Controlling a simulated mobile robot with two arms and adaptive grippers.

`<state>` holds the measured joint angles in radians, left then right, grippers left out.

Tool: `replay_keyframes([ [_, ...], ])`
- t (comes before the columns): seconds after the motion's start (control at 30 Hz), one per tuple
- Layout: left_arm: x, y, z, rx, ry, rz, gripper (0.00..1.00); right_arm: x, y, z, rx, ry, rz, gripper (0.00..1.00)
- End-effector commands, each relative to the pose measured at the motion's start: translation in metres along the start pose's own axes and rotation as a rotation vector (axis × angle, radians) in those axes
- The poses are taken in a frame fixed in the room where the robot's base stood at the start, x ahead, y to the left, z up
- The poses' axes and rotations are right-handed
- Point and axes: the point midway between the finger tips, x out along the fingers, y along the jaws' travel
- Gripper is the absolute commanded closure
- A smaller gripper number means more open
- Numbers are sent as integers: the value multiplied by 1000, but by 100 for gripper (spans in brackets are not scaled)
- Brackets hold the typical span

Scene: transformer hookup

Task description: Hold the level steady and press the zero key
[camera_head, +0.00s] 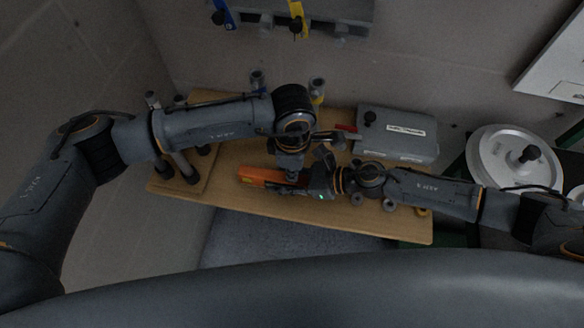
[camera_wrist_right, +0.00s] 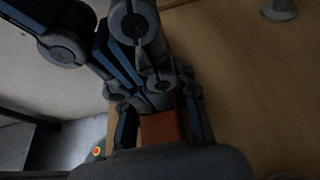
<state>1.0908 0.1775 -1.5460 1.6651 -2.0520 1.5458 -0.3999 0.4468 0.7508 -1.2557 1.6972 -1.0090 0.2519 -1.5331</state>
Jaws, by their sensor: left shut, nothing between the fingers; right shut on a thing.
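The orange level (camera_head: 262,176) lies along the wooden board in the head view, long side roughly left to right. My right gripper (camera_head: 302,188) comes from the right and is shut on the level's right part. In the right wrist view the level's orange body (camera_wrist_right: 160,130) shows between the right gripper's fingers (camera_wrist_right: 163,118). My left gripper (camera_head: 291,175) points down just above the level, close beside the right gripper. Its fingers (camera_wrist_right: 155,85) are shut and empty in the right wrist view. I cannot tell whether they touch the level. The zero key is hidden.
The wooden board (camera_head: 225,203) has dark posts at its left end. A grey labelled box (camera_head: 398,133) stands at its back right. A round metal lid (camera_head: 515,160) lies further right. Grey equipment (camera_head: 335,12) hangs at the back wall. The board's front left is clear.

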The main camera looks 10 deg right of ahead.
Motion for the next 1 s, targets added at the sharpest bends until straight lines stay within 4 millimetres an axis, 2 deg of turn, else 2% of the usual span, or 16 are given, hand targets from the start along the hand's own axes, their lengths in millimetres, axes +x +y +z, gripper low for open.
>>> replay_keyframes([
  [0.03, 10, -5, -3, -2, 10, -15, 100, 2, 2, 2, 0, -6, 6, 100],
  [0.1, 9, -5, -4, -3, 10, -16, 100, 2, 2, 2, 0, -7, 6, 100],
  [0.27, -3, -4, -3, -3, 9, -11, 100, 2, 2, 2, 0, -7, 5, 100],
  [0.37, -21, -3, -3, -1, 7, -5, 100, 2, 2, 2, 0, -6, 5, 100],
  [0.7, -103, -1, 0, 0, 2, 3, 100, 1, 1, 0, 1, -2, 2, 100],
  [0.83, -124, -1, 0, -1, 3, 3, 100, 1, 1, 0, 1, -2, 2, 100],
  [1.0, -138, -1, 0, 0, 2, 2, 100, 1, 1, -1, 1, 0, 2, 100],
])
